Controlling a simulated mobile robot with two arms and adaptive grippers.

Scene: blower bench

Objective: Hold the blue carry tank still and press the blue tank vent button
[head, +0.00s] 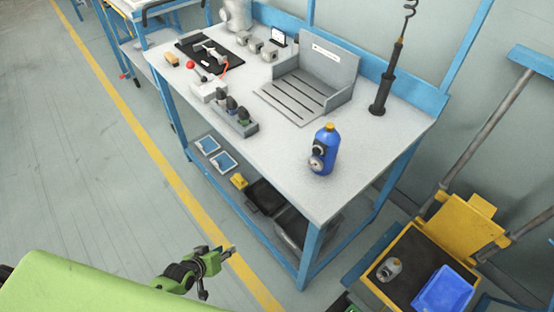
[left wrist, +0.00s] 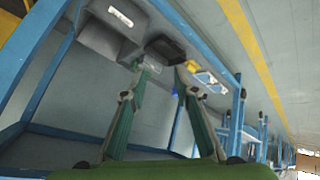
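The blue carry tank (head: 329,150) stands upright on the near right part of the bench top, with a yellow cap. A round pale gauge-like part and a dark part are on its left side; I cannot tell which part is the vent button. My left gripper (head: 230,252) is out in front of the bench, low and left of the tank, well apart from it. The left wrist view shows its two fingers (left wrist: 158,72) spread with nothing between them. The tank cannot be made out in that view. My right gripper is not in view.
The bench (head: 275,165) also carries a grey slotted fixture (head: 325,75), a holder with several dark tools (head: 234,118) and a hanging driver (head: 388,80). Its lower shelf holds bins (head: 265,196). A yellow cart with a blue bin (head: 443,290) stands right. Floor left of the bench is clear.

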